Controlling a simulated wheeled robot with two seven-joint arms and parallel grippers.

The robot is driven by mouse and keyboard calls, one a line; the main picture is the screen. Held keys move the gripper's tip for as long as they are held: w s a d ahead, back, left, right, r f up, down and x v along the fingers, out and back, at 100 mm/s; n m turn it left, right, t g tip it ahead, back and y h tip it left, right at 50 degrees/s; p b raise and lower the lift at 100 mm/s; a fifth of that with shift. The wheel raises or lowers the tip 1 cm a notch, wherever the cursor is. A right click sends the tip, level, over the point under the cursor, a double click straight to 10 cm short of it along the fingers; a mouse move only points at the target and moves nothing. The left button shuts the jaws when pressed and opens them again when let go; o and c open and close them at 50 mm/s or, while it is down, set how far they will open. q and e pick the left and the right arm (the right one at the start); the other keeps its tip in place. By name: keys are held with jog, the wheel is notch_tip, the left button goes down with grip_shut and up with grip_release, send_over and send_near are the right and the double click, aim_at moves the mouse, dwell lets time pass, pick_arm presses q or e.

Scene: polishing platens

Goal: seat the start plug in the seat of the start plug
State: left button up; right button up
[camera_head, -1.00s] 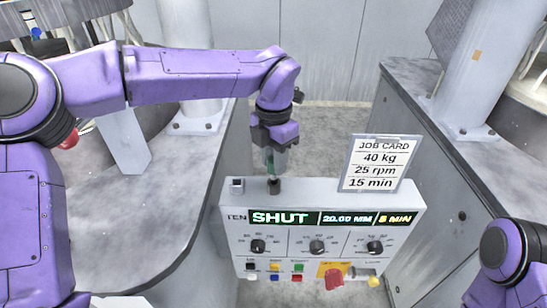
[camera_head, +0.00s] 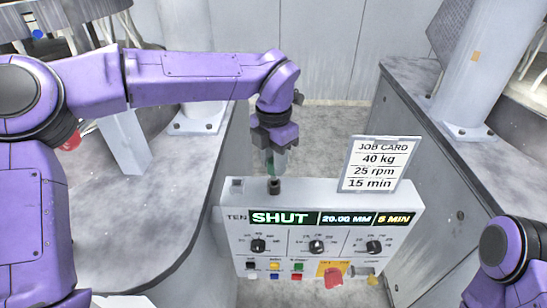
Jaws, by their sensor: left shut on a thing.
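My left gripper (camera_head: 276,162) is shut on the start plug (camera_head: 269,160), of which only a green sliver shows between the fingers. It points down just above the top of the grey control box (camera_head: 300,193). Directly below the fingertips is a dark round fitting (camera_head: 274,186) on that top; it looks like the seat, but I cannot tell whether the plug touches it. A small square socket (camera_head: 237,185) is to its left. My right gripper is out of view; only part of my right arm shows at lower right.
A job card (camera_head: 379,164) stands at the box's back right. The box front has a lit display (camera_head: 318,218), dials, coloured buttons and a red knob (camera_head: 333,278). A grey bench (camera_head: 165,215) lies left, a grey cabinet (camera_head: 440,190) right, with open floor behind the box.

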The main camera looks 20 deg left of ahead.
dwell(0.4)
pick_arm(q)
jog(key=shift+f+b, duration=0.7)
jog(key=shift+f, duration=1.05)
jog(key=o, duration=1.1)
notch_tip(320, 180, up, 11)
jog(key=shift+f, duration=0.2)
